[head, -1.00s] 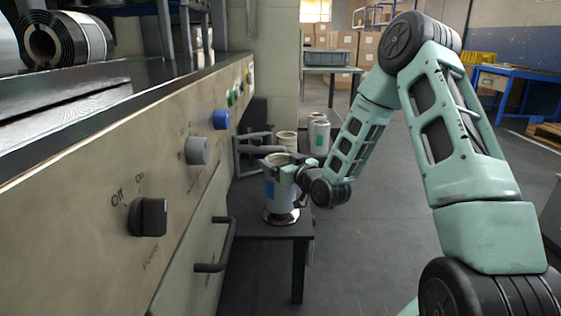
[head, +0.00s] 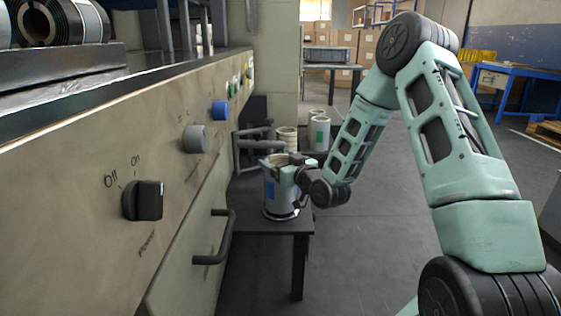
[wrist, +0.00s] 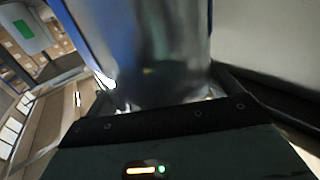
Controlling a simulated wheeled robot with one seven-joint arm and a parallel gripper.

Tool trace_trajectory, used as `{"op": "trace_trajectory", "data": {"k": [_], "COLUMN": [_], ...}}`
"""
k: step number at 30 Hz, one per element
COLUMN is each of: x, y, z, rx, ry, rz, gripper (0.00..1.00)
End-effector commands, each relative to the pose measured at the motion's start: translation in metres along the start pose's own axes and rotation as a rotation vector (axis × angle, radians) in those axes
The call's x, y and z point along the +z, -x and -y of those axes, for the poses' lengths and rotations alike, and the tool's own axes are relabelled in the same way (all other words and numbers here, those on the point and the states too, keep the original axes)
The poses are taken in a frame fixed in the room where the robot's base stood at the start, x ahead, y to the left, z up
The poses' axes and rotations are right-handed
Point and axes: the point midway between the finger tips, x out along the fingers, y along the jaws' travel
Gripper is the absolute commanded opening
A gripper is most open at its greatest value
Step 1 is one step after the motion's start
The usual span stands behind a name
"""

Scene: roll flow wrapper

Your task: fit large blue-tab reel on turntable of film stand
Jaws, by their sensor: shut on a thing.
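The large reel (head: 283,199), grey-white with a blue tab (head: 270,190), stands upright over the turntable of the film stand. The turntable's shiny round rim (head: 282,215) shows just below the reel, on the dark stand. I cannot tell whether the reel rests on it or hangs slightly above. My gripper (head: 286,168) is shut on the reel near its top, reaching in from the right. In the wrist view the reel's shiny side (wrist: 165,45) fills the middle, with blue at its left edge. The reel's underside is hidden.
A green-tab reel (head: 319,135) and another pale reel (head: 287,140) stand behind. The machine panel with knobs (head: 143,200) and a black handle (head: 222,240) runs along the left. A grey metal bracket (head: 252,150) is close beside the held reel. Floor to the right is clear.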

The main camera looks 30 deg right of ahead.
Motion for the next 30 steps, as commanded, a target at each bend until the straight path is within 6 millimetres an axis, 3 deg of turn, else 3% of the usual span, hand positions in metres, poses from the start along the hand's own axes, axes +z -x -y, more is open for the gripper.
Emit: {"op": "trace_trajectory", "data": {"k": [14,15,25,30], "x": [0.005,0.005,0.006,0.004], "y": [0.0,0.0,0.004,0.029], "z": [0.0,0.0,0.0,0.0], "rx": [0.0,0.0,0.0,0.0], "ry": [0.001,0.001,0.0,-0.001], "rz": [-0.003,-0.003,0.002,0.004], "gripper": [0.34,0.98,1.0,1.0]}}
